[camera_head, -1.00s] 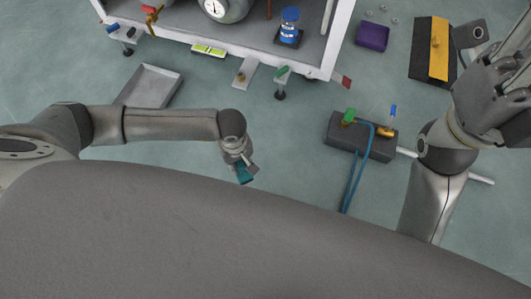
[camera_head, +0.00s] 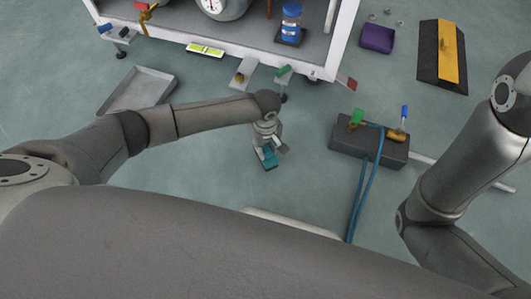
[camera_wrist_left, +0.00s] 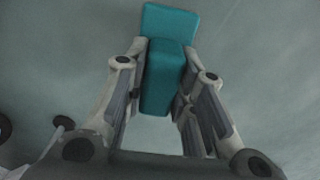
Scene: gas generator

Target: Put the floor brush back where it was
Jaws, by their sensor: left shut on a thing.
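My left gripper (camera_head: 268,148) hangs over the floor near the middle of the head view, in front of the white-framed machine. It is shut on a teal block-like piece (camera_head: 269,158), which I take to be part of the floor brush. In the left wrist view the teal piece (camera_wrist_left: 163,65) sits between the two fingers of the left gripper (camera_wrist_left: 165,85), its wider end beyond the fingertips. Any bristles are hidden. My right arm is at the right edge of the head view, and its gripper is out of the picture.
The white-framed machine (camera_head: 343,40) stands at the top. A grey tray (camera_head: 138,90) lies on the floor at left. A dark block (camera_head: 368,143) with valves and blue hoses (camera_head: 364,190) is right of my left gripper. A black-and-yellow ramp (camera_head: 442,57) and purple box (camera_head: 377,38) lie at upper right.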

